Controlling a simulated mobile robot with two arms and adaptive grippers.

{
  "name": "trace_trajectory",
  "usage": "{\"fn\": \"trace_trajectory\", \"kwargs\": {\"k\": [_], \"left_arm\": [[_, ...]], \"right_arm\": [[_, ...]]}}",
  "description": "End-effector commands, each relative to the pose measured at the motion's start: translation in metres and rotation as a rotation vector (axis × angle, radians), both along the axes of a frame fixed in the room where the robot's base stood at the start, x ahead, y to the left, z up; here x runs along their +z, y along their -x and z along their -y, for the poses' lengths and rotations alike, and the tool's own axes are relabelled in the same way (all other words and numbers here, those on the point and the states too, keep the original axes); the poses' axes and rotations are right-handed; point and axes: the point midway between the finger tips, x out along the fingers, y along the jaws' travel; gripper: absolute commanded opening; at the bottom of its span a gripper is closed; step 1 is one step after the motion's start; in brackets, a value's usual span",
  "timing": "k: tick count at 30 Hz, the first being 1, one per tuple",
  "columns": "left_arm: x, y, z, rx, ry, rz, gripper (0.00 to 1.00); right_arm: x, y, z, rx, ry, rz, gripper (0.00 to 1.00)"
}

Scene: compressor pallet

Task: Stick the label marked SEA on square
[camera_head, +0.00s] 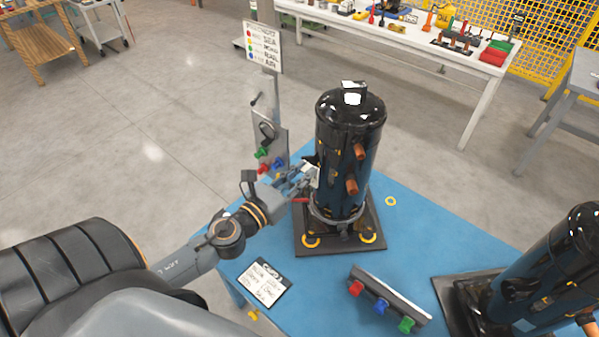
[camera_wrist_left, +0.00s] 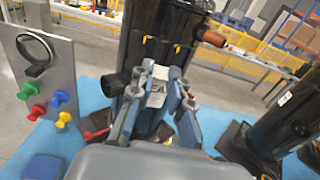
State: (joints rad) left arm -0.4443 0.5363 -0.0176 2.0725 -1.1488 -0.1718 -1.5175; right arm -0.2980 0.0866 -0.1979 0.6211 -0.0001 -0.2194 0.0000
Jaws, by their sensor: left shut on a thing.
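My left gripper (camera_head: 305,176) is shut on a small white label (camera_head: 314,175), close to the left side of the black compressor (camera_head: 338,128). In the left wrist view the label (camera_wrist_left: 157,94) sits between the fingertips (camera_wrist_left: 160,92), upright against the dark compressor body (camera_wrist_left: 150,50). I cannot tell whether the label touches the compressor. No square is clearly visible on the compressor; the gripper and label cover part of its side. My right gripper is not in view.
The compressor stands on a dark base plate (camera_head: 310,240) on the blue table (camera_head: 420,217). Copper stubs (camera_head: 351,185) stick out on its right. A second compressor (camera_head: 560,262) stands right. A rack of coloured knobs (camera_head: 388,300) and a printed card (camera_head: 263,283) lie in front.

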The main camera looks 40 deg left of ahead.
Motion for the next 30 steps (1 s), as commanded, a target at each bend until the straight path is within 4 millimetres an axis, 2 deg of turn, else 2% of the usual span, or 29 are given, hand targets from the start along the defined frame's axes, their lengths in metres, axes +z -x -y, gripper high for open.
{"fn": "trace_trajectory", "kwargs": {"k": [9, 15, 30], "left_arm": [[0.003, -0.03, 0.002, 0.001, -0.001, 0.002, 0.0], [0.002, -0.044, 0.004, 0.001, 0.0, 0.002, 0.0], [0.001, -0.052, 0.005, 0.0, 0.0, 0.001, 0.0]], "right_arm": [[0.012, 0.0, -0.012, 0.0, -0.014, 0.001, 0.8], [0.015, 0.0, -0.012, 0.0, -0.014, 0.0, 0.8], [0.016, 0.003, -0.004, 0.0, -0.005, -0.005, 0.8]]}}
